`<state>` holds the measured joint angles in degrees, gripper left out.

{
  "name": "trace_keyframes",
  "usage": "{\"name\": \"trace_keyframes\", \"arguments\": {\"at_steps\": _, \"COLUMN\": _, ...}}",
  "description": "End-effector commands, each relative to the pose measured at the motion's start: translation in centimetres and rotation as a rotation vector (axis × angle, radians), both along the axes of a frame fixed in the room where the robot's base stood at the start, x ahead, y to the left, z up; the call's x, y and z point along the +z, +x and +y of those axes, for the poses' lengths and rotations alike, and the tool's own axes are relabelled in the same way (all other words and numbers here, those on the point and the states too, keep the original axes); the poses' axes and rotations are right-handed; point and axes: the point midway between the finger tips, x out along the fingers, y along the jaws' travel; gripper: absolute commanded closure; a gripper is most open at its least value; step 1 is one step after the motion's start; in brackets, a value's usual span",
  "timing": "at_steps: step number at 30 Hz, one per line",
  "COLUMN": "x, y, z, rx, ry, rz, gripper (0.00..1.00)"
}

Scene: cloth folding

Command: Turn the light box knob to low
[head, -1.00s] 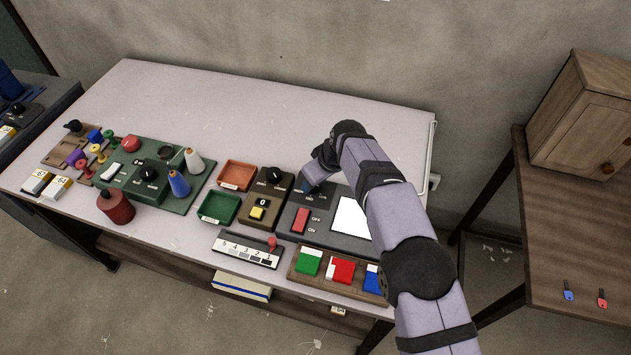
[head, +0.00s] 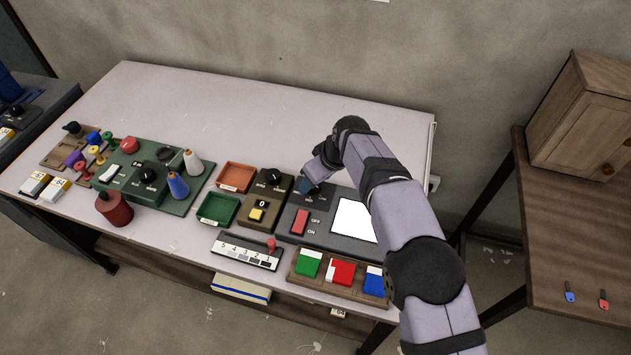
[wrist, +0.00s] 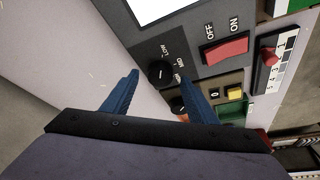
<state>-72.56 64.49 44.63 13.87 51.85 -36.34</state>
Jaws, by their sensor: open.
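The light box (head: 291,223) is a dark grey case with a white lit panel (head: 354,220) and a red rocker switch marked OFF and ON. Its black knob (wrist: 161,74) shows in the wrist view beside the labels LOW, MID and a third, partly hidden one. The white mark on the knob is too small to tell which label it points at. My gripper (wrist: 159,78) is open, with its blue fingers on either side of the knob in the picture. I cannot tell whether they touch it. In the head view my gripper (head: 306,186) covers the knob.
Left of the light box stands a brown box with a dial and yellow button (head: 256,214). A tray of coloured blocks (head: 310,286) and a numbered slider (head: 246,253) lie in front. The table (head: 240,115) behind is clear.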

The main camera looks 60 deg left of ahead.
Motion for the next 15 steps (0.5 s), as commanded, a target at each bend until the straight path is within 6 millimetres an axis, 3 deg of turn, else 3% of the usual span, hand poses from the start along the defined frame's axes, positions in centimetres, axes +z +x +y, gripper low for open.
{"name": "trace_keyframes", "arguments": {"at_steps": 15, "x": 5.0, "y": 0.5, "z": -2.1, "rx": 0.0, "ry": 0.0, "rz": 0.0, "gripper": 0.47}}
